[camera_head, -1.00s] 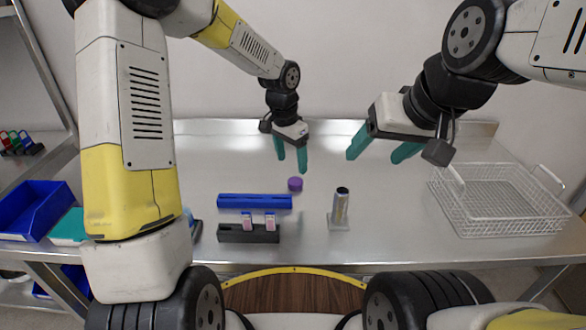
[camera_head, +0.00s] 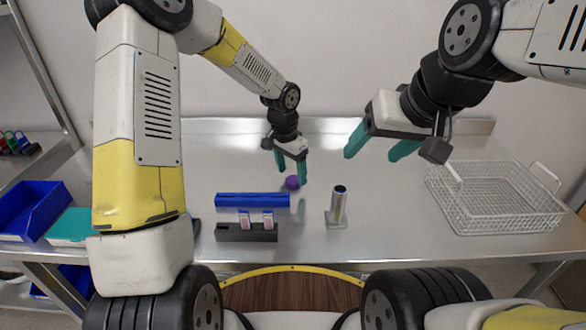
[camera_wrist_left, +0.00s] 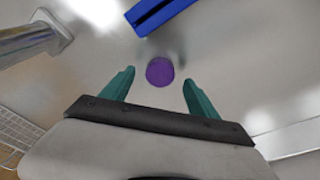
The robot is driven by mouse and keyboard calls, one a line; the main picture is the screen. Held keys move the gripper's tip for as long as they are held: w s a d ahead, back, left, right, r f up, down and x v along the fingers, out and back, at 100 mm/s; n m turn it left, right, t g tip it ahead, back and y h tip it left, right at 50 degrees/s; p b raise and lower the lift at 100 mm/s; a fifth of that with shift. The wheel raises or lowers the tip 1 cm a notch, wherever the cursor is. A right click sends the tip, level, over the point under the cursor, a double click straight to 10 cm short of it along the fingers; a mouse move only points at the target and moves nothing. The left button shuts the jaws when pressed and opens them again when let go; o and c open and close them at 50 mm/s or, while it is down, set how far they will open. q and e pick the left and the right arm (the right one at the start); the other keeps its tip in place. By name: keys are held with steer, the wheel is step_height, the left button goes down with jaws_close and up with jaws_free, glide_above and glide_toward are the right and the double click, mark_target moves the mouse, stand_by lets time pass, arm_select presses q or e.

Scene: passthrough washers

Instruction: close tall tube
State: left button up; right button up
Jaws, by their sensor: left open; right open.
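The tall tube (camera_head: 339,203) is a metallic cylinder standing upright in a square base on the table, with its dark top open. It also shows at the upper left of the left wrist view (camera_wrist_left: 30,42). A purple cap (camera_head: 292,183) lies on the table behind the blue rack. In the left wrist view the purple cap (camera_wrist_left: 159,71) lies just ahead of and between the fingers. My left gripper (camera_head: 292,173) is open and empty, low over the table at the cap. My right gripper (camera_head: 376,147) is open and empty, raised above the table behind the tube.
A blue rack (camera_head: 252,199) and a black rack (camera_head: 232,234) with two small pink-and-white items stand left of the tube. A wire basket (camera_head: 495,200) stands at right. A blue bin (camera_head: 35,210) is at far left. The table between tube and basket is clear.

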mark_target(292, 180)
arm_select(q)
steer(key=shift+w+d+f, duration=0.1)
steer(key=shift+f, duration=0.5)
steer(key=shift+w+d+f, duration=0.1)
steer(key=shift+f, duration=0.45)
steer(key=c, duration=1.4)
step_height(292, 180, up, 10)
steer(key=a+r+n, duration=0.3)
steer(key=a+n, duration=0.2)
steer(key=a, duration=1)
steer(key=shift+w+a+r+n+t+y, duration=0.15)
steer(key=shift+w+a+n+t+y, duration=0.15)
steer(key=shift+w, duration=0.15)
